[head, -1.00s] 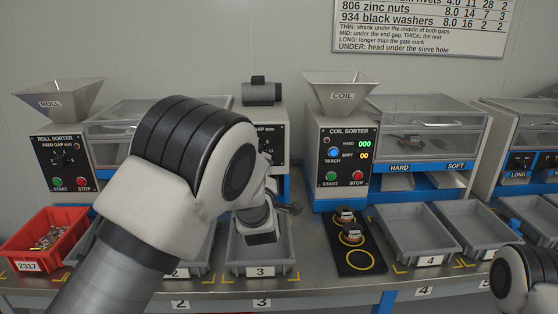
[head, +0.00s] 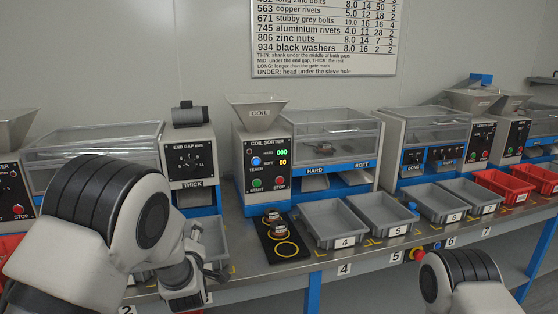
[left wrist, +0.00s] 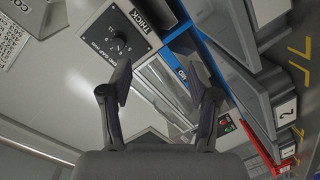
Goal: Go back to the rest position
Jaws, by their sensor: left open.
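My left gripper (left wrist: 163,88) is open in the left wrist view, with nothing between its two dark fingers. Behind them are the front of a grey machine with a dial panel marked THICK and some grey bins. In the head view my left arm comes in from the lower left, and its wrist is low, in front of the THICK machine (head: 187,150) and over the grey bins. The fingers there are small and partly hidden. My right arm shows only as a link at the lower right; its gripper is out of view.
The coil sorter (head: 265,160) stands mid-bench. Before it, a black mat (head: 293,259) with yellow rings bears two small coil-like parts (head: 280,232). Grey bins (head: 345,241) line the front edge to the right, with red bins (head: 495,184) farther right. An emergency stop (head: 417,256) is on the edge.

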